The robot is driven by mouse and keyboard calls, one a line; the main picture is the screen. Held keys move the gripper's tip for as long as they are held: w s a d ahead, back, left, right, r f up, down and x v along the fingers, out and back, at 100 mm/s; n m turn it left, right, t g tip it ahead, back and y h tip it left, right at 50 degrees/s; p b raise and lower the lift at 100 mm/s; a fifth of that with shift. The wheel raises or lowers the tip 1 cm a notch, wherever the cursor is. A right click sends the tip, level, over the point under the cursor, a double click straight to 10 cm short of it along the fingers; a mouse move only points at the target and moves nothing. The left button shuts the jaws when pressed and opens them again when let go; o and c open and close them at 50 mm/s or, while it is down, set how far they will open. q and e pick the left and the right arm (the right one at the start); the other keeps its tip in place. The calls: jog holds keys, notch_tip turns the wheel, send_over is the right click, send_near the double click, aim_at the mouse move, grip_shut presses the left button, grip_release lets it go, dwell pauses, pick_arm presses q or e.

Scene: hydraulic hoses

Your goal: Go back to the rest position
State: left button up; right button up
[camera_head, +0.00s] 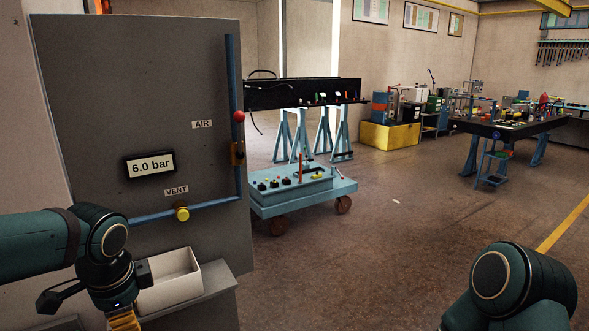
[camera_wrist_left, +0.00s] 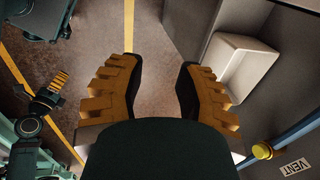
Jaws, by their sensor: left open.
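My left gripper (camera_head: 124,318) is at the bottom left of the head view, in front of the white bin (camera_head: 172,278); most of its fingers are cut off by the frame edge. In the left wrist view its two yellow ribbed fingers (camera_wrist_left: 158,80) stand wide apart with nothing between them. My right arm (camera_head: 520,285) shows at the bottom right of the head view, its gripper out of frame. A yellow-fingered gripper, my right one (camera_wrist_left: 58,85), shows small at the left of the wrist view; its opening cannot be made out.
A grey panel (camera_head: 85,110) stands close at the left, with a 6.0 bar display (camera_head: 150,165), a red knob (camera_head: 239,117) and a yellow vent button (camera_head: 182,213). A blue cart (camera_head: 300,195) stands behind it. The floor (camera_head: 390,240) between cart and right arm is clear.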

pick_arm(q)
jog(key=w+d+f+n+h, duration=0.1)
jog(key=d+f+n+h, duration=0.1)
jog(key=d+f, duration=0.45)
jog(key=w+d+f+n+h, duration=0.1)
jog(key=d+f, duration=0.2)
jog(key=f, duration=0.6)
jog(key=s+d+f+n+h, duration=0.1)
jog(key=s+d+f+n, duration=0.3)
jog(key=f, duration=0.6)
jog(key=s+d+f+n+h, duration=0.1)
jog(key=s+d+f+n, duration=0.4)
jog(key=f, duration=0.5)
jog(key=shift+s+d+f+n+g, duration=0.2)
jog(key=shift+s+n+g, duration=0.1)
jog(key=shift+s+n, duration=0.55)
jog(key=shift+s+a, duration=0.1)
jog(key=shift+a, duration=0.05)
